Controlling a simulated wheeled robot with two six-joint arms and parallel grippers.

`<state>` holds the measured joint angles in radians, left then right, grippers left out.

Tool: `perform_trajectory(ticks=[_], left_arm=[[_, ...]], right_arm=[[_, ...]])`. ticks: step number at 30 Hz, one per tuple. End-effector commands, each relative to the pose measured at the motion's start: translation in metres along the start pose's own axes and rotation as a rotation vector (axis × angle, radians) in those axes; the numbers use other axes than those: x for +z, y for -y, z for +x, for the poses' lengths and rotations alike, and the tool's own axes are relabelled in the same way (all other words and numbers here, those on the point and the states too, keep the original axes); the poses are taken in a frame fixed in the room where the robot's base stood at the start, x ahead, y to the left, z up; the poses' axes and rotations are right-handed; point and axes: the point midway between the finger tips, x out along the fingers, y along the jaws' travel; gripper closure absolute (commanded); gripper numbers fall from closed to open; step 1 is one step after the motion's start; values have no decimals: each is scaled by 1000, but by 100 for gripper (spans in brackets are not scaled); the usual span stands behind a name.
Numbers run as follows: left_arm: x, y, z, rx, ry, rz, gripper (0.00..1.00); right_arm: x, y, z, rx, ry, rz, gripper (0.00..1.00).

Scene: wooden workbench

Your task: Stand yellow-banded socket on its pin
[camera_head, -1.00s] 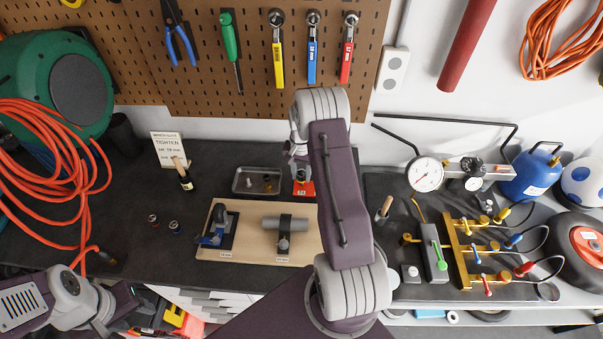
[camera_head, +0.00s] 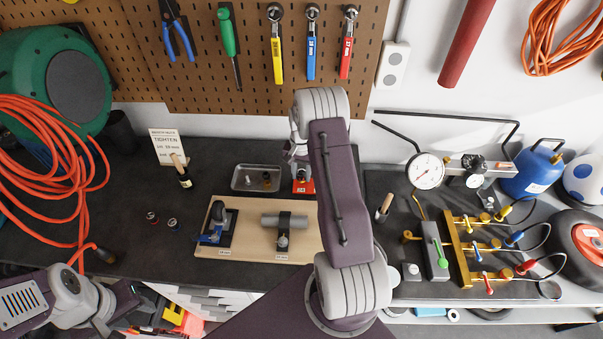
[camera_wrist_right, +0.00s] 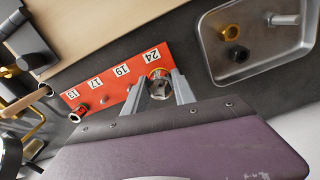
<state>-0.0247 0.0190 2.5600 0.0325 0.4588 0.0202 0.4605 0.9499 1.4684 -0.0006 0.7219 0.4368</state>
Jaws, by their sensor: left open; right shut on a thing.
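The yellow-banded socket (camera_wrist_right: 160,86) is a silver socket with a yellow-orange ring, at the 24 end of the red socket rail (camera_wrist_right: 120,86). My right gripper (camera_wrist_right: 163,84) is shut on it, with one finger on each side. Whether the socket is seated on its pin is hidden. In the head view my right gripper (camera_head: 299,168) is over the red rail (camera_head: 304,187), partly behind my own arm. My left gripper (camera_head: 128,297) is open and low at the left, near the bench's front edge, far from the rail.
A metal tray (camera_wrist_right: 218,78) with small fittings lies beside the rail. Red-banded (camera_head: 152,217) and blue-banded (camera_head: 172,224) sockets stand on the dark bench at left. A wooden board (camera_head: 255,247) with a clamped pipe lies in front.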

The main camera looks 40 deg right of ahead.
Motion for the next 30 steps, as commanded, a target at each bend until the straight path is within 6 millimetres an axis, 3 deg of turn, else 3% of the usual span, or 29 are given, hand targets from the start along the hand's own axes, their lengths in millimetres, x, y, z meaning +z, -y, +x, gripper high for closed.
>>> perform_trajectory(ticks=[30], left_arm=[[1,0,9,0,0,0,54]], right_arm=[[0,0,14,0,0,1,100]])
